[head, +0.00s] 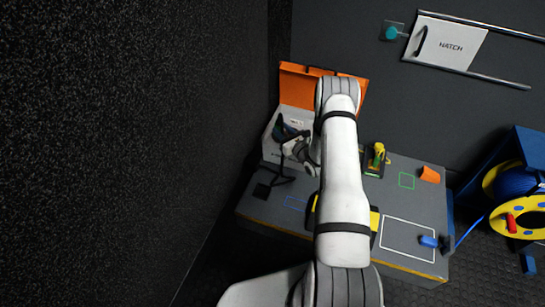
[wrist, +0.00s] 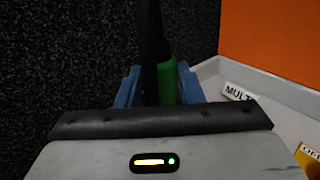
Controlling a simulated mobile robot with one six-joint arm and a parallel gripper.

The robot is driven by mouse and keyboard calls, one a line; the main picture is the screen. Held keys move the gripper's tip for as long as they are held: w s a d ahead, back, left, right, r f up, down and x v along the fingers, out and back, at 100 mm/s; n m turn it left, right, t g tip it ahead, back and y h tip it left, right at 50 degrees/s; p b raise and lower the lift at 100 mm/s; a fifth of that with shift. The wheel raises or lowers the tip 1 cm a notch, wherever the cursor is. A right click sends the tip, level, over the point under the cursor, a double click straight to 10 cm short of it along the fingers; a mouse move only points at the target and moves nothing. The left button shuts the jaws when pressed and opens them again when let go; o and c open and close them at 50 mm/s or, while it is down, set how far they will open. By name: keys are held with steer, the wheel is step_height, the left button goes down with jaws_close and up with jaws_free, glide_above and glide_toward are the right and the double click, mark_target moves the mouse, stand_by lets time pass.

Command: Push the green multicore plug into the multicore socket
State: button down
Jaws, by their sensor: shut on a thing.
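The green multicore plug (wrist: 168,82) is between the blue fingers of my gripper (wrist: 157,86) in the wrist view, and the gripper is shut on it. A black cable or bar crosses in front of part of the plug. A white panel (wrist: 206,72) with a label starting "MULT" (wrist: 238,92) lies to the right of the plug. The multicore socket itself is not visible in either view. In the head view my gripper (head: 284,130) is at the left end of the white unit (head: 270,148), and the plug cannot be made out there.
An orange panel (head: 297,88) stands behind the unit, and a dark wall (head: 120,130) is close on the left. A yellow-and-green object (head: 378,156), an orange cup (head: 430,175) and a blue object (head: 428,241) are on the bench.

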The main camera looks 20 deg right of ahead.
steer(key=w+d+r+b, duration=0.1)
steer(key=w+d+r, duration=0.4)
steer(key=d, duration=0.2)
steer(key=shift+d+h, duration=0.3)
steer(key=shift+d, duration=0.1)
steer(key=shift+s+b, duration=0.1)
steer(key=shift+b, duration=0.35)
steer(key=shift+f+b, duration=2.15)
steer(key=shift+f, duration=0.75)
steer(key=shift+b, duration=0.35)
steer(key=shift+a+f, duration=0.1)
steer(key=shift+f, duration=0.9)
steer(key=shift+f, duration=0.3)
steer(key=shift+f, duration=0.2)
